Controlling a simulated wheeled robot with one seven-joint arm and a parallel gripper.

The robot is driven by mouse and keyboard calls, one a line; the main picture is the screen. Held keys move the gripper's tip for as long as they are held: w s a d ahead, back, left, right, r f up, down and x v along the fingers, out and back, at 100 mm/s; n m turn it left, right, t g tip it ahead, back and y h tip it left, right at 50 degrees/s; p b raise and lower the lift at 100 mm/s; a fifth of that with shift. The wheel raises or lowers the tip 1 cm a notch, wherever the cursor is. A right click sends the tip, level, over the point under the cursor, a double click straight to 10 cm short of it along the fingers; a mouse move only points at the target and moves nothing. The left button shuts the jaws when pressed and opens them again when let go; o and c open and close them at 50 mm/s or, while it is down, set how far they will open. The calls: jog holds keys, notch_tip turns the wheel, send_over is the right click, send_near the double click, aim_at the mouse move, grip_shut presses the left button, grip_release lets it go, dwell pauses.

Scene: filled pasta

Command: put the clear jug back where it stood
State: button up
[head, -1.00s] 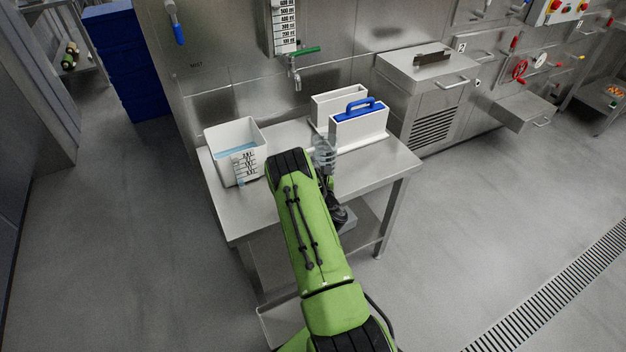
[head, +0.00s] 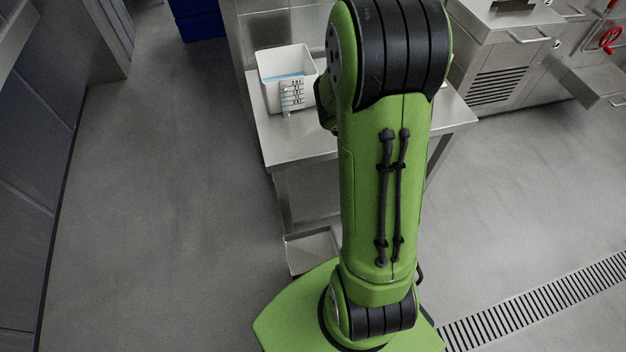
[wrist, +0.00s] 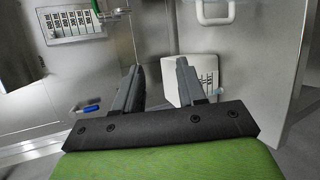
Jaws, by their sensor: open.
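I cannot make out the clear jug in either current view; in the head view my arm covers the middle and right of the table where it might be. My gripper (wrist: 157,68) shows in the wrist view with its two dark fingers apart and nothing seen between them. In the head view the gripper is hidden behind my green arm. The steel table (head: 290,150) shows its left part and a strip at the right.
A white tub (head: 272,100) with bluish liquid and a black-marked scale stands at the table's back left; a white container with a scale (wrist: 193,72) shows beyond my fingers. A steel cabinet (head: 492,75) stands at the right. The floor at left is clear.

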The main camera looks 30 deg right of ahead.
jog(key=s+a+r+m+g+y, duration=0.1)
jog(key=s+a+r+m+y, duration=0.2)
jog(key=a, duration=0.4)
jog(key=s+a+r+m+g+y, duration=0.1)
jog(key=s+a+r+m+y, duration=0.15)
jog(key=s+a+m, duration=0.35)
jog(key=s+a+r+m+g+y, duration=0.1)
jog(key=s+a+m+g+y, duration=0.1)
jog(key=s+a, duration=1)
jog(key=shift+s+m+g+y, duration=0.4)
jog(key=shift+s+m+y, duration=0.3)
jog(key=shift+s, duration=0.35)
notch_tip(320, 180, up, 8)
jog(key=p, duration=0.8)
